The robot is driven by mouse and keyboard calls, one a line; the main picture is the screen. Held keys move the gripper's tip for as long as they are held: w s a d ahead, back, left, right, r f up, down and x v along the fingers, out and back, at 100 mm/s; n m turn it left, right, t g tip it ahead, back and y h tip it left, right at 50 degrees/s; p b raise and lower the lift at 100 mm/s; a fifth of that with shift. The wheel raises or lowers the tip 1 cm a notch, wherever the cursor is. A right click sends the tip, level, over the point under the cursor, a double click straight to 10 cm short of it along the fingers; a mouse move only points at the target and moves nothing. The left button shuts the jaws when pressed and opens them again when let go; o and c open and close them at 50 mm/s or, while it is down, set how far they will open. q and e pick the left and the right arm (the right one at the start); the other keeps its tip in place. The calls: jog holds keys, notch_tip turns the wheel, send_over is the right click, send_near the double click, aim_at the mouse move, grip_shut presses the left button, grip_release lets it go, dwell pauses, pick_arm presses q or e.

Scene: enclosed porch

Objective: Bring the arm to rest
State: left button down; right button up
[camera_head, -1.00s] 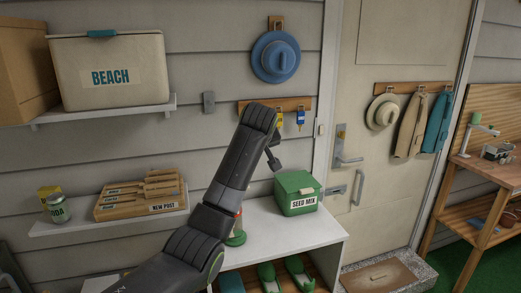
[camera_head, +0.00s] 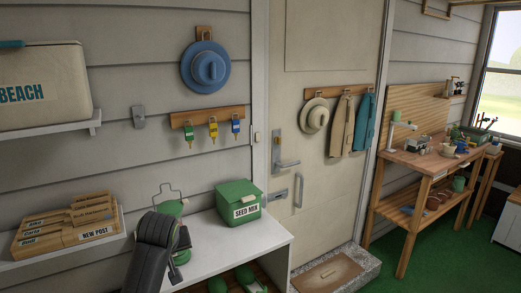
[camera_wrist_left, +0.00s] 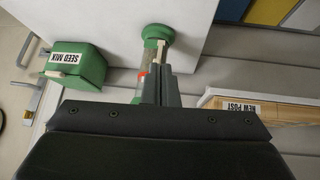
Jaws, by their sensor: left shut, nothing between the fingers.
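My left arm comes in at the bottom left of the head view, bent over the white cabinet. Its gripper (camera_head: 176,272) is small there and partly hidden by the dark wrist. In the left wrist view the fingers (camera_wrist_left: 168,88) are together with nothing held. A feeder with a green cap and base (camera_head: 170,207) stands on the white cabinet (camera_head: 215,240), partly hidden behind my arm; it also shows just beyond the fingers in the left wrist view (camera_wrist_left: 157,35). I cannot tell whether they touch. My right gripper is out of view.
A green seed mix box (camera_head: 238,204) stands on the cabinet's right. A shelf at left bears a wooden letter sorter (camera_head: 65,225). Several key tags hang on a rack (camera_head: 208,117). A door (camera_head: 325,70) and wooden bench (camera_head: 425,160) are to the right.

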pick_arm(q)
jog(key=s+a+f+m+g, duration=0.1)
jog(key=s+a+f, duration=0.2)
jog(key=s+f, duration=0.6)
jog(key=s+a+f+m+g, duration=0.1)
jog(key=s+a+f, duration=0.1)
jog(key=s+f, duration=0.7)
jog(key=s+a+m+g, duration=0.1)
jog(key=s+a+m, duration=0.1)
jog(key=s, duration=2.1)
notch_tip(320, 180, down, 25)
jog(key=a+g, duration=0.1)
jog(key=g, duration=0.1)
jog(key=s+d+f+h, duration=0.1)
jog(key=s+f, duration=1.4)
jog(key=s, duration=0.1)
jog(key=shift+d+f+g, duration=0.15)
jog(key=shift+f+g, duration=0.15)
jog(key=shift+g, duration=0.1)
